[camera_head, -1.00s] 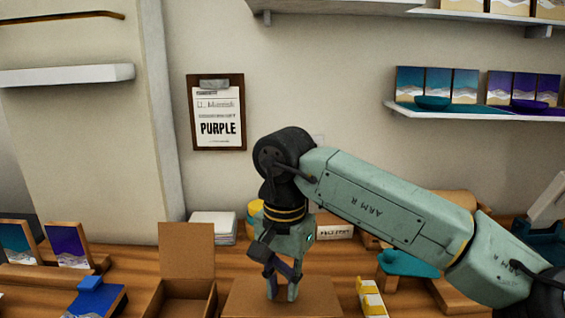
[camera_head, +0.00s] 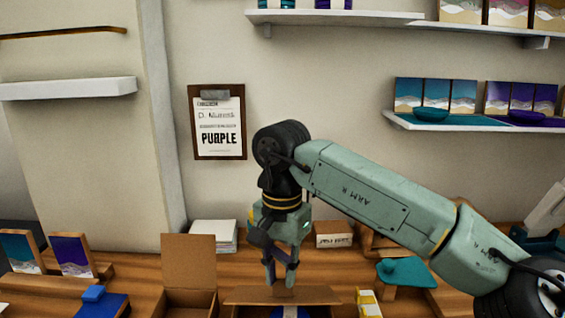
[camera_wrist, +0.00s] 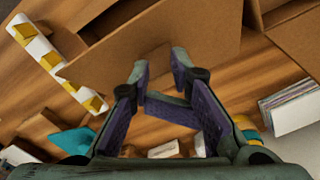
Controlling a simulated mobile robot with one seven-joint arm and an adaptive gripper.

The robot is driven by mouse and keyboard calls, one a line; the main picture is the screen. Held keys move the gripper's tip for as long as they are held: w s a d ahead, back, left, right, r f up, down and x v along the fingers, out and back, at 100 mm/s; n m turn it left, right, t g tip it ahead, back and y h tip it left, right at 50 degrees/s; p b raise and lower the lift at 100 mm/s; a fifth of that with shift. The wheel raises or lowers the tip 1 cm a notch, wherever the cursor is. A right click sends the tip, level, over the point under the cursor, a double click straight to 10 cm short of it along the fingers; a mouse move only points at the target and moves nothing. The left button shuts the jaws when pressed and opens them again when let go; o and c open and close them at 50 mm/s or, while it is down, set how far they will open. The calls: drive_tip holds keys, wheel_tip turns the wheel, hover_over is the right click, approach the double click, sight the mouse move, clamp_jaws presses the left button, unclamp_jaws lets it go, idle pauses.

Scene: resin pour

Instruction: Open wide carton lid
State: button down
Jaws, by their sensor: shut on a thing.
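The wide carton is brown cardboard at the bottom middle of the head view. Its lid (camera_head: 300,295) is partly raised and tilted, with a blue thing (camera_head: 290,312) showing below it at the picture's edge. My gripper (camera_head: 280,283) points down and is shut on the lid's edge. In the wrist view the fingertips (camera_wrist: 160,65) meet the edge of the broad brown lid panel (camera_wrist: 190,35). The lower part of the carton is cut off in the head view.
A second carton (camera_head: 190,298) stands open to the left, its lid upright. A yellow-and-white striped thing (camera_head: 368,302) and a teal piece (camera_head: 405,272) lie to the right. White paper (camera_head: 212,237) is stacked behind. A clipboard (camera_head: 218,125) reading PURPLE hangs on the wall.

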drive_tip(key=shift+w+r+p, duration=0.45)
drive_tip(key=shift+w+p, duration=0.15)
drive_tip(key=shift+w, duration=0.2)
drive_tip(key=w+p, duration=0.4)
drive_tip(key=w, duration=0.5)
drive_tip(key=shift+w+r, duration=0.15)
drive_tip(key=shift+w, duration=0.25)
idle(0.6)
wheel_tip(320, 180, up, 9)
drive_tip(key=shift+r+p, duration=0.15)
drive_tip(key=shift+p, duration=0.15)
idle(0.5)
idle(0.6)
